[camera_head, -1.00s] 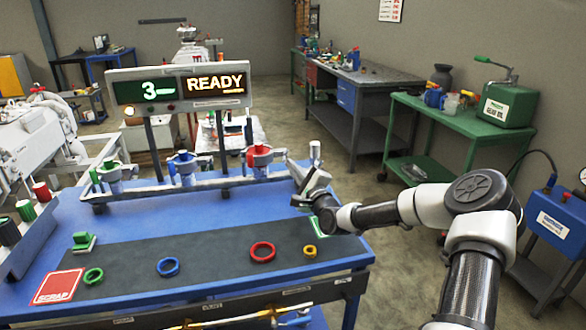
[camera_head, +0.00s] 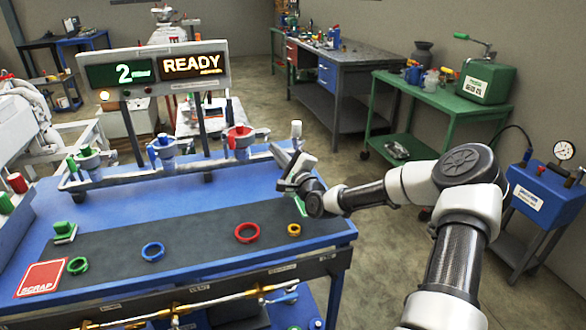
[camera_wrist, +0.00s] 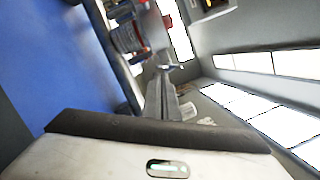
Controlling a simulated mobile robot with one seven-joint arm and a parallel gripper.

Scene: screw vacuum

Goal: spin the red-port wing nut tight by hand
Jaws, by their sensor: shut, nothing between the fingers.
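The red port (camera_head: 240,140) is the rightmost of three ports on a grey rail at the back of the blue table. Its red top shows, but its wing nut is too small to make out clearly. My gripper (camera_head: 284,160) is just right of the red port, with a gap between them. In the wrist view the fingers (camera_wrist: 166,78) are closed together with nothing between them. A red and grey fitting (camera_wrist: 126,36), apparently the red port, stands beyond and left of the fingertips.
The blue port (camera_head: 162,150) and green port (camera_head: 86,160) stand further left on the rail. The sign (camera_head: 160,70) reads "2" and "READY".

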